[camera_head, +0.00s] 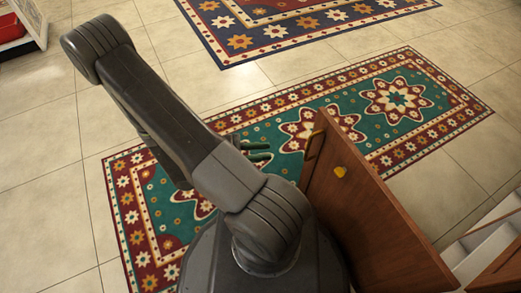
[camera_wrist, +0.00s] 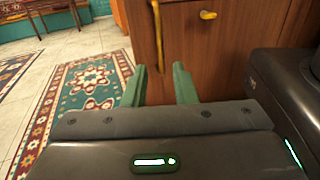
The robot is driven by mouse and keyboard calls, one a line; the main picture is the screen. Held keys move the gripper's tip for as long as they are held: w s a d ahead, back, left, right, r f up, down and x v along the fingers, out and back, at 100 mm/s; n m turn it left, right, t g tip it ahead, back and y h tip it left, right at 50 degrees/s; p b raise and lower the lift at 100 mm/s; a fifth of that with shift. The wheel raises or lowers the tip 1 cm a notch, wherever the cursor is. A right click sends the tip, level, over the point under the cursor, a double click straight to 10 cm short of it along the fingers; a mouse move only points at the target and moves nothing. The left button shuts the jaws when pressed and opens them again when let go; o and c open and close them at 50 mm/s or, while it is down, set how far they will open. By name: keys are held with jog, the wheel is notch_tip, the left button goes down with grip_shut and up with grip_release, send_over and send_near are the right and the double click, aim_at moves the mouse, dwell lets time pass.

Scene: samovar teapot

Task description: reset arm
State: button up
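My gripper (camera_head: 262,151) shows in the head view as two green fingers beyond my dark arm, over the green and red rug. In the wrist view the two green fingertips of my gripper (camera_wrist: 160,78) stand apart with nothing between them, so it is open and empty. My arm is bent, its upper part crossing the left middle of the head view. The fingers are close to a brown wooden panel (camera_head: 365,215), which also fills much of the wrist view (camera_wrist: 235,55). I cannot tell whether they touch it.
The panel carries a yellow knob (camera_head: 341,171) and a curved handle (camera_head: 313,143). White compartments (camera_head: 480,255) show at the lower right. A patterned rug (camera_head: 400,95) lies flat underneath. Tiled floor (camera_head: 45,170) is clear on the left. A shelf with a red item stands at top left.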

aim_at(307, 148)
dwell(0.4)
jog(key=shift+w+d+b, duration=0.35)
jog(key=shift+d+b, duration=0.25)
jog(key=shift+d, duration=1.6)
jog(key=shift+w+d+b, duration=0.35)
jog(key=shift+d+b, duration=0.3)
jog(key=shift+d, duration=1.55)
jog(key=shift+w+d+b, duration=0.35)
jog(key=shift+d+b, duration=0.25)
jog(key=shift+d, duration=1.6)
